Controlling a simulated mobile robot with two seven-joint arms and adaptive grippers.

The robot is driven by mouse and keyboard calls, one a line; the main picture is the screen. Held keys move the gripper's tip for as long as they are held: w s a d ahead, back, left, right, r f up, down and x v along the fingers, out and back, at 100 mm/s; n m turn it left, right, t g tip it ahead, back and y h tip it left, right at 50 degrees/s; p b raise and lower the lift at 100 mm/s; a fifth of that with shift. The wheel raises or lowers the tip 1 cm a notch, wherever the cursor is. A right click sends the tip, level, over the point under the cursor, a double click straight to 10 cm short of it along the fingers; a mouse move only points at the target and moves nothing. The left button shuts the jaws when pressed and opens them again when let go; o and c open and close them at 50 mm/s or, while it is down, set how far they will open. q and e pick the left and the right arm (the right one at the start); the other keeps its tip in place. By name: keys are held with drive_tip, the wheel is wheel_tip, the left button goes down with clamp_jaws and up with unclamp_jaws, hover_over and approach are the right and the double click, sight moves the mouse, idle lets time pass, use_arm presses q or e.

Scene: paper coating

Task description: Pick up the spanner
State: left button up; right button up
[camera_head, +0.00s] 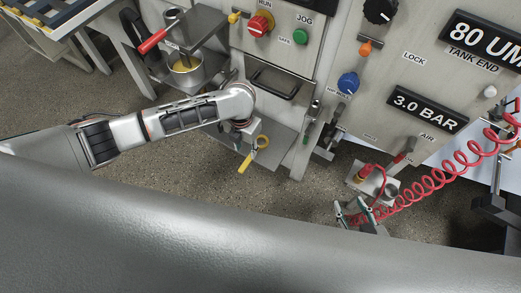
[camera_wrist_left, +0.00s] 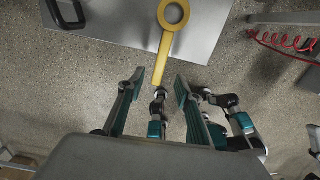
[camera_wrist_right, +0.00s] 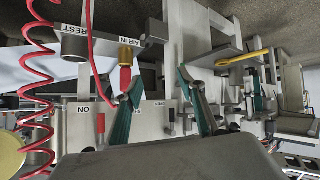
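The yellow spanner (camera_head: 254,154) has a ring end and a flat handle, and it lies on a grey metal shelf (camera_head: 283,143), its handle reaching past the shelf's front edge. In the left wrist view the spanner (camera_wrist_left: 165,40) points its handle end toward my left gripper (camera_wrist_left: 158,77). That gripper is open and empty, with the handle end just beyond and between its fingertips. In the head view my left arm mostly hides this gripper. My right gripper (camera_wrist_right: 157,80) is open and empty; it also shows in the head view (camera_head: 353,209), near the red coiled hose.
A machine panel with a red RUN button (camera_head: 260,24), green button (camera_head: 301,37) and blue knob (camera_head: 348,83) stands behind. A cup (camera_head: 187,68) stands left of the panel. The red coiled hose (camera_head: 430,180) hangs at right. Open floor (camera_head: 200,185) lies in front.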

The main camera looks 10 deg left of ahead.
sight(248, 160)
use_arm(q)
drive_tip(key=shift+w+a+f, duration=0.1)
drive_tip(key=shift+a+f, duration=0.05)
drive_tip(key=shift+a, duration=0.05)
wheel_tip(248, 160, down, 2)
drive_tip(key=shift+f+b, duration=0.2)
drive_tip(key=shift+b, duration=0.3)
drive_tip(key=f, duration=0.1)
drive_tip(key=f+b, duration=0.1)
drive_tip(key=f, duration=0.1)
drive_tip(key=f+b, duration=0.1)
drive_tip(key=f, duration=0.1)
drive_tip(key=shift+d, duration=0.35)
drive_tip(key=shift+f, duration=0.1)
clamp_jaws()
use_arm(e)
drive_tip(key=shift+s+d+f, duration=0.15)
drive_tip(key=shift+d+f, duration=0.05)
drive_tip(key=shift+f, duration=0.4)
drive_tip(key=shift+s+d+f, duration=0.15)
drive_tip(key=shift+f, duration=0.45)
